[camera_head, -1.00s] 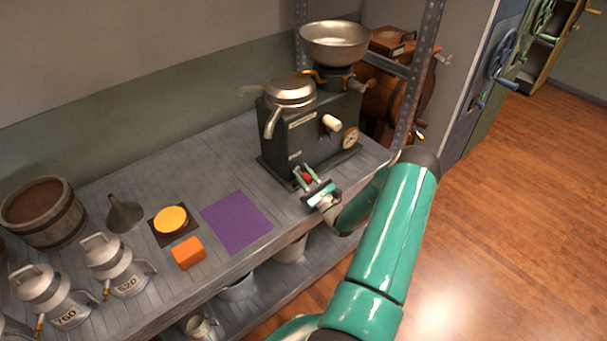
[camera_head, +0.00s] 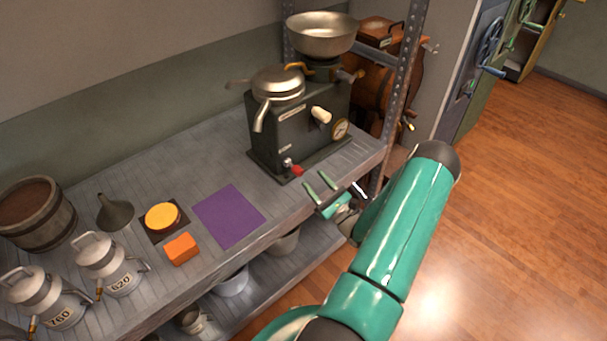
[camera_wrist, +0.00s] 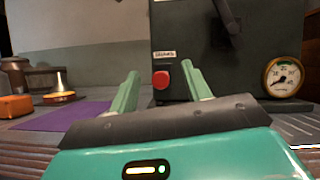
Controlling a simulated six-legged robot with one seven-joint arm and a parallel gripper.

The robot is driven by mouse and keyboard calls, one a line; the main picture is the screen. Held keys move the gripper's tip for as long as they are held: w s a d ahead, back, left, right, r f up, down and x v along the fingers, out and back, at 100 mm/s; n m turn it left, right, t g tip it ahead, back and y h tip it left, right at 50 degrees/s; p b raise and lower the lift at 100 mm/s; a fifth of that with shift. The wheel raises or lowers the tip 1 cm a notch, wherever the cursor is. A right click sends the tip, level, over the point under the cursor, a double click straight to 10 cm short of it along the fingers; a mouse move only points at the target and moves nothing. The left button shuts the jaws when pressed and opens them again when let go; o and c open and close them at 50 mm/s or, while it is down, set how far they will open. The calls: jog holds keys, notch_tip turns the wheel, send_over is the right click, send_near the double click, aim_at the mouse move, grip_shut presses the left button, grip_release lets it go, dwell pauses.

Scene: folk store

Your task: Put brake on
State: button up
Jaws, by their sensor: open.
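A dark green machine (camera_head: 292,135) stands on the grey bench, with a metal bowl on top and a spouted metal cover. Low on its front is a small metal lever with a red knob (camera_head: 298,170), under a small label too small to read. The red knob also shows in the wrist view (camera_wrist: 161,79), in line between my fingers. No part is readable as the brake by name. My gripper (camera_head: 319,183) is open and empty, in front of the red knob and apart from it, with its fingers pointing at the machine.
A crank with a cream handle (camera_head: 321,115) and a gauge (camera_head: 340,129) are on the machine's front. A purple mat (camera_head: 229,216), orange block (camera_head: 181,248) and yellow disc (camera_head: 163,216) lie left. A metal rack post (camera_head: 396,100) stands right.

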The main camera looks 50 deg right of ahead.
aim_at(293, 167)
jog(key=shift+s, duration=1.7)
